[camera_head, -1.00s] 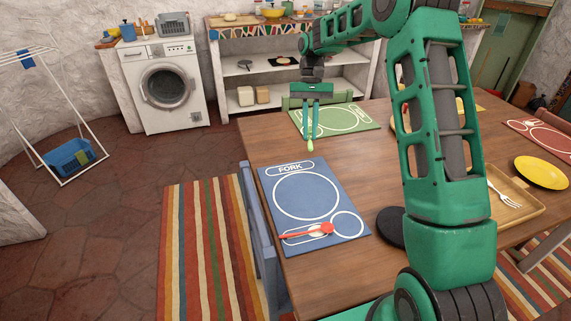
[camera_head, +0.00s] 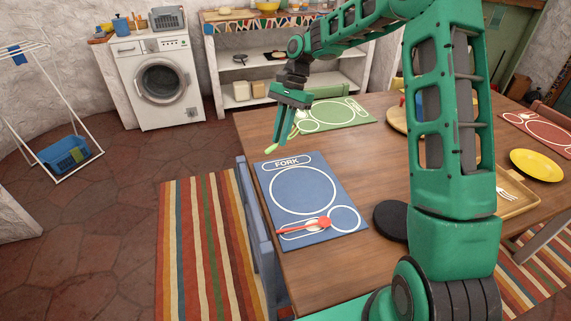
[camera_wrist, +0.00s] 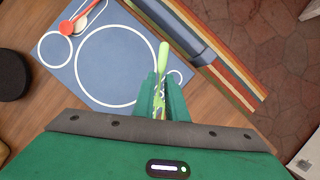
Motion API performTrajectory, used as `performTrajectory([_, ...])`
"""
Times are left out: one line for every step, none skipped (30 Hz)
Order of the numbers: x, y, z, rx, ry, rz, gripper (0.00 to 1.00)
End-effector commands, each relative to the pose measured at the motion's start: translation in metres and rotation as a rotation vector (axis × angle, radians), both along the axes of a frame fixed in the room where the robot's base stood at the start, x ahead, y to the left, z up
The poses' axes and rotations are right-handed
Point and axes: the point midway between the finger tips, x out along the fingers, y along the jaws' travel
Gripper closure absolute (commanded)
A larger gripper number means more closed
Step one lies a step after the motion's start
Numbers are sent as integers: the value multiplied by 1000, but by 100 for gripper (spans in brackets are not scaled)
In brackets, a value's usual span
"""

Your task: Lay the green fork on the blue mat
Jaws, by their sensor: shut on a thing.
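My gripper (camera_head: 283,133) is shut on the green fork (camera_head: 273,148), above the table beyond the blue mat's far edge. The fork's light green handle sticks out past the fingers, pointing down and left. In the wrist view the fork (camera_wrist: 163,57) stands between my fingers (camera_wrist: 162,93), its tines partly hidden by them. The blue mat (camera_head: 327,187) has a white plate circle, a smaller circle and a far outlined slot marked FORK (camera_head: 287,163).
A green mat (camera_head: 345,119) lies beyond, a red mat (camera_head: 540,130) and yellow plate (camera_head: 538,165) at right. A wooden tray (camera_head: 520,200) holds a white fork (camera_head: 508,194). A dark round object (camera_head: 391,220) sits right of the blue mat. A blue chair (camera_head: 256,228) stands at the left edge.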

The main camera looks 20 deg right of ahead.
Motion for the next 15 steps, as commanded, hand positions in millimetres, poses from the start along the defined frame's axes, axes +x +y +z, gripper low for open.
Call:
performTrajectory([-5, 11, 1, 0, -1, -71, 100])
performTrajectory([-7, 18, 1, 0, -1, -118, 100])
performTrajectory([-10, 27, 1, -1, -1, -182, 100])
performTrajectory([-12, 33, 1, -1, -2, -229, 100])
performTrajectory([-14, 39, 1, -1, -1, -275, 100])
performTrajectory([-17, 46, 2, -2, -2, -333, 100])
performTrajectory([-18, 52, 2, -2, -2, -371, 100])
performTrajectory([-21, 57, 2, -2, 0, -408, 100])
performTrajectory([-23, 62, 3, -3, -1, -452, 100])
performTrajectory([-24, 66, 3, -2, -1, -482, 100])
performTrajectory([-25, 69, 3, -2, 0, -508, 100])
performTrajectory([-27, 73, 4, -2, 0, -536, 100])
performTrajectory([-28, 75, 4, -3, 0, -553, 100])
performTrajectory([-28, 76, 4, -3, -1, -567, 100])
performTrajectory([-28, 77, 3, -3, 0, -582, 100])
